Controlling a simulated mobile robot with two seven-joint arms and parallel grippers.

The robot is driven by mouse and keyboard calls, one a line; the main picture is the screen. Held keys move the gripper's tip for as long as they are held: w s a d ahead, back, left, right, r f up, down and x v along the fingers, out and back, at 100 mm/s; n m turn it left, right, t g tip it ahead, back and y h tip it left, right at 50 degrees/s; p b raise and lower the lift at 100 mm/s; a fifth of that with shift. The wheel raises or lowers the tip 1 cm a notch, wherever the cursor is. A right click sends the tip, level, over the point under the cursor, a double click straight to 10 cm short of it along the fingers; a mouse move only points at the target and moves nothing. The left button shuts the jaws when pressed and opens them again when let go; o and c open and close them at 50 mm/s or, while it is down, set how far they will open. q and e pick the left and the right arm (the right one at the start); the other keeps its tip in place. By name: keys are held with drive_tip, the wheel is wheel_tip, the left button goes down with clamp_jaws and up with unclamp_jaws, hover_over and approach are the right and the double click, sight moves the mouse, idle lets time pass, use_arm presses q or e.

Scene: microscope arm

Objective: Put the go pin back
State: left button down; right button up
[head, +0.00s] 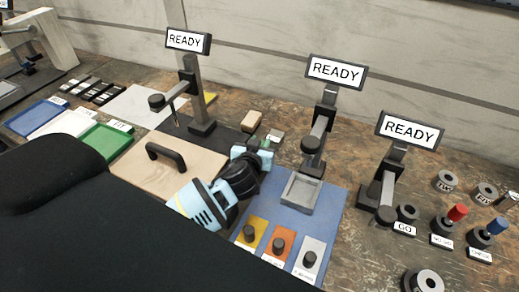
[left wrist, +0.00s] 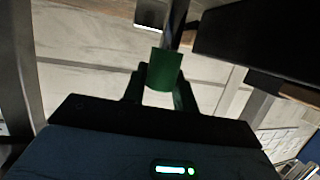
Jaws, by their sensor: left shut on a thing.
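My left gripper (head: 264,146) is shut on the go pin, whose green handle (left wrist: 165,68) sits between its fingers in the left wrist view. A grey metal shaft (left wrist: 178,25) extends beyond the handle. In the head view only a small green bit of the pin (head: 267,142) shows, above the area left of the blue mat. The GO holder (head: 406,212), a dark ring with a label, stands at the right and looks empty. My right gripper is not in view.
Beside the GO holder stand a red-handled pin (head: 457,212) and a blue-handled pin (head: 496,225) in labelled holders. Three stands carry READY signs; the middle stand (head: 312,145) and right stand (head: 378,195) rise between my gripper and the GO holder. A square tray (head: 286,194) lies on the blue mat (head: 328,215).

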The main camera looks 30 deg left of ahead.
use_arm(q)
drive_tip(key=shift+r, duration=0.1)
wheel_tip(320, 180, up, 9)
drive_tip(key=shift+f+p, duration=0.1)
drive_tip(key=shift+p, duration=0.3)
drive_tip(key=shift+r, duration=0.55)
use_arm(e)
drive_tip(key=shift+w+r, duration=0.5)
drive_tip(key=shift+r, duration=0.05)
